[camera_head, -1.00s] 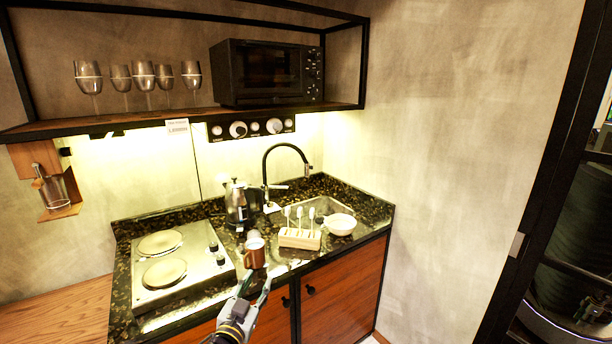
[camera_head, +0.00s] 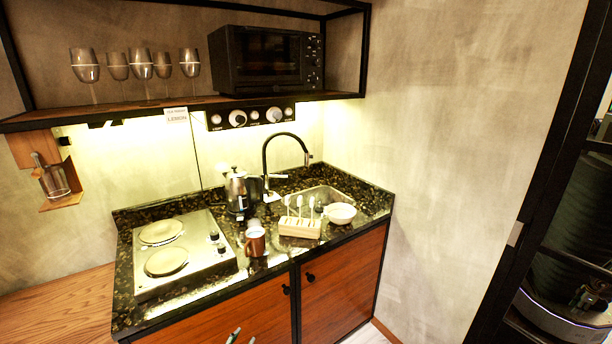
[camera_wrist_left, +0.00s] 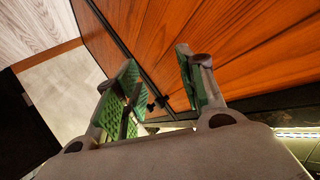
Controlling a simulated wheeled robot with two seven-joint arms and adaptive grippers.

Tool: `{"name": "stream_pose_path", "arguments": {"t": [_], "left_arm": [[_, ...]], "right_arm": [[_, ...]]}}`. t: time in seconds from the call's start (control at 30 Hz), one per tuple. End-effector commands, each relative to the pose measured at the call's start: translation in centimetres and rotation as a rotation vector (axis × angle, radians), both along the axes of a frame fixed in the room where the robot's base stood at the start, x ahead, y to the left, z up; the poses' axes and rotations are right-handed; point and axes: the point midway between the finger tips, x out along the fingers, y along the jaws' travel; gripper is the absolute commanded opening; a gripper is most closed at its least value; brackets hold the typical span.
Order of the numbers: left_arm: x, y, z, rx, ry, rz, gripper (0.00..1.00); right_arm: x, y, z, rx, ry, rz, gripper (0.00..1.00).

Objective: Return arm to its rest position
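My left gripper (camera_head: 238,337) shows only as green fingertips at the bottom edge of the head view, low in front of the wooden cabinet doors. In the left wrist view the left gripper (camera_wrist_left: 156,58) is open. Its two green-padded fingers stand apart with nothing between them, and the orange-brown cabinet front (camera_wrist_left: 225,40) fills the view beyond. A brown mug (camera_head: 255,241) stands upright on the dark speckled counter, apart from the gripper. The rest of the left arm is out of the head view. My right gripper is not in view.
The counter (camera_head: 180,306) holds a two-plate hob (camera_head: 187,264), a kettle (camera_head: 237,193), a wooden block with white-tipped sticks (camera_head: 299,228) and a white bowl (camera_head: 340,214) by the sink. Cabinet knobs (camera_head: 286,289) stick out. A microwave (camera_head: 266,60) and glasses (camera_head: 140,66) sit on a shelf above.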

Motion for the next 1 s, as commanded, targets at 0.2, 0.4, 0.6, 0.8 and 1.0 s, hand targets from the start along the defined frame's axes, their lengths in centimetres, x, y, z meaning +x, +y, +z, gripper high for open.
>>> {"name": "stream_pose_path", "arguments": {"t": [0.2, 0.4, 0.6, 0.8, 1.0], "left_arm": [[-3.8, 2.8, -8.7, 0.022, 0.148, 0.038, 0.4], [-8.5, 5.1, -15.8, 0.026, 0.28, 0.079, 0.4], [-14.2, 7.0, -22.2, 0.02, 0.412, 0.129, 0.4], [-21.0, 8.4, -27.7, 0.004, 0.545, 0.185, 0.4], [-28.5, 9.3, -32.2, -0.009, 0.675, 0.242, 0.4]], "right_arm": [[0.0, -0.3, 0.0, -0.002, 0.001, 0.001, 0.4], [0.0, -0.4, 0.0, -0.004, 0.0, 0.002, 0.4], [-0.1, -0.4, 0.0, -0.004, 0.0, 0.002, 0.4], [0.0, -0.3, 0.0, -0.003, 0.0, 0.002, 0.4], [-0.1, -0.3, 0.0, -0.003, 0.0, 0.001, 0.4]]}}
